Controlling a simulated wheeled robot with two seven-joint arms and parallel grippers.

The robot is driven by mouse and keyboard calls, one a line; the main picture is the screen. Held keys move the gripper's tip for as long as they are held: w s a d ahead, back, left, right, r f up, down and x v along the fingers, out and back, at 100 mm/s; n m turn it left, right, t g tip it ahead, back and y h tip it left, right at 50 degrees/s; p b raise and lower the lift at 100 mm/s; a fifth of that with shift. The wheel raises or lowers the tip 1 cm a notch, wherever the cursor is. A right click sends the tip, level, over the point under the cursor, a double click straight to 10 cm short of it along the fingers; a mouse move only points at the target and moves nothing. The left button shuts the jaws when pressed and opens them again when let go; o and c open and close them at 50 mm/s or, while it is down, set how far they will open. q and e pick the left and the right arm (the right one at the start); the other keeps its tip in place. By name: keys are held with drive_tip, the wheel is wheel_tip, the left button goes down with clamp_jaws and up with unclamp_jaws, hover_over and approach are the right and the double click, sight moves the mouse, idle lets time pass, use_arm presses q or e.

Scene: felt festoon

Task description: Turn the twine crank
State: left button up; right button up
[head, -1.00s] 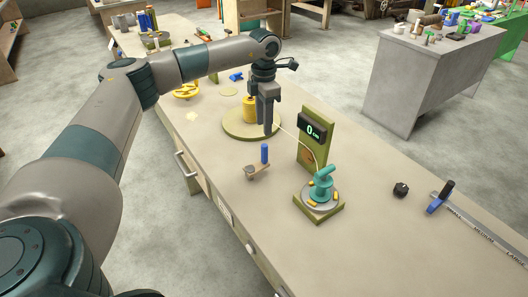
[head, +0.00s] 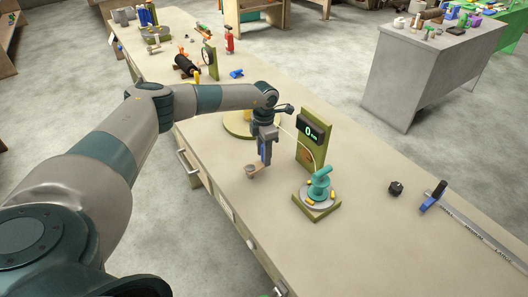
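The twine crank (head: 252,171) is a small wooden arm with a grey round end and an upright blue handle, near the table's front edge. My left gripper (head: 264,160) points down over it, and a strip of the blue handle shows between or just beside its fingers. I cannot tell whether the fingers press on the handle. The green counter post (head: 304,153) stands to the right, its dark display (head: 311,131) reading 0. A pale twine runs past the post to a teal device (head: 319,184) on a green base. My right gripper is not in view.
A round olive spool base (head: 237,124) is partly hidden behind my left arm. A small black knob (head: 396,188) and a blue-stopped ruler (head: 469,224) lie to the right.

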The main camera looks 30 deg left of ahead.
use_arm(q)
drive_tip(key=shift+c, duration=0.3)
clamp_jaws()
drive_tip(key=shift+d, duration=0.1)
